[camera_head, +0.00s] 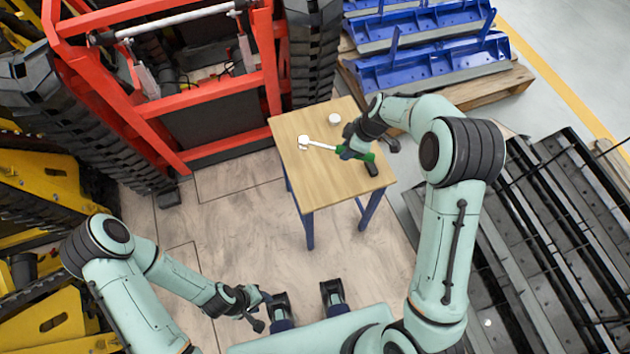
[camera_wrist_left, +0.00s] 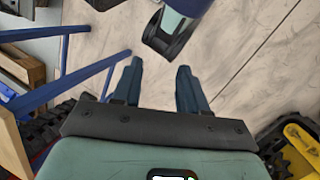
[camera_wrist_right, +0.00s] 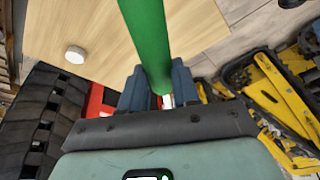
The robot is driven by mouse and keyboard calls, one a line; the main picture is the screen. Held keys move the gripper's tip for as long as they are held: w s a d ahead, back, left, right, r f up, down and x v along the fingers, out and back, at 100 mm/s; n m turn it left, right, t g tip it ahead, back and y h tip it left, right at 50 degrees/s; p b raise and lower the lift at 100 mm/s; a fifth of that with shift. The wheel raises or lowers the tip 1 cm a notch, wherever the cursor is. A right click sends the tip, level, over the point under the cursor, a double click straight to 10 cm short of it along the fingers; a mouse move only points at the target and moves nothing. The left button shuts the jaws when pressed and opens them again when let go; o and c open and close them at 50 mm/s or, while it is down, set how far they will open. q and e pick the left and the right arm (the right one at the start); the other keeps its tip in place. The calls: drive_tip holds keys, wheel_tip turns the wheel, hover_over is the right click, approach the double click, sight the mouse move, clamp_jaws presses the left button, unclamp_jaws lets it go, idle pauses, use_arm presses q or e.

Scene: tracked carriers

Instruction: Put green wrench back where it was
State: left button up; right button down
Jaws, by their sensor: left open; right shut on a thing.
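The green wrench (camera_head: 367,157) has a green handle and a pale silver shaft and head that reaches left over the small wooden table (camera_head: 318,190). My right gripper (camera_head: 350,150) is shut on it above or at the tabletop; I cannot tell whether the wrench touches the wood. In the right wrist view the green handle (camera_wrist_right: 150,40) runs up between the fingers of my right gripper (camera_wrist_right: 160,90). My left gripper (camera_head: 264,298) is low at the left, away from the table. In the left wrist view its fingers (camera_wrist_left: 157,85) are apart with nothing between them.
A small white round object (camera_head: 334,118) sits near the table's back edge. A red frame (camera_head: 160,130) and black track stacks stand left of and behind the table. Blue parts (camera_head: 430,65) lie on a pallet at back right. Dark track pieces (camera_head: 560,240) fill the right.

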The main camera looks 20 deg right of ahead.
drive_tip(key=d+r+n+p, duration=0.1)
drive_tip(key=r+n, duration=0.1)
drive_tip(key=r+n+g+p, duration=0.1)
drive_tip(key=r+n, duration=0.1)
drive_tip(key=r, duration=0.1)
drive_tip(key=d+r+n+g+p, duration=0.1)
drive_tip(key=r, duration=0.2)
drive_tip(key=shift+d+n+p, duration=0.3)
drive_tip(key=shift+n, duration=0.1)
drive_tip(key=shift+d+r+n+g, duration=0.15)
drive_tip(key=shift+n+g, duration=0.15)
drive_tip(key=shift+s+f, duration=0.1)
drive_tip(key=shift+f, duration=0.3)
drive_tip(key=shift+f+p, duration=0.35)
drive_tip(key=shift+f, duration=9.2)
drive_tip(key=c, duration=0.8)
unclamp_jaws()
drive_tip(key=shift+s, duration=0.1)
use_arm(q)
wheel_tip(320, 180, up, 6)
drive_tip(key=w, duration=0.1)
drive_tip(key=shift+w+r, duration=0.2)
drive_tip(key=shift+w, duration=0.15)
drive_tip(key=shift+d, duration=0.1)
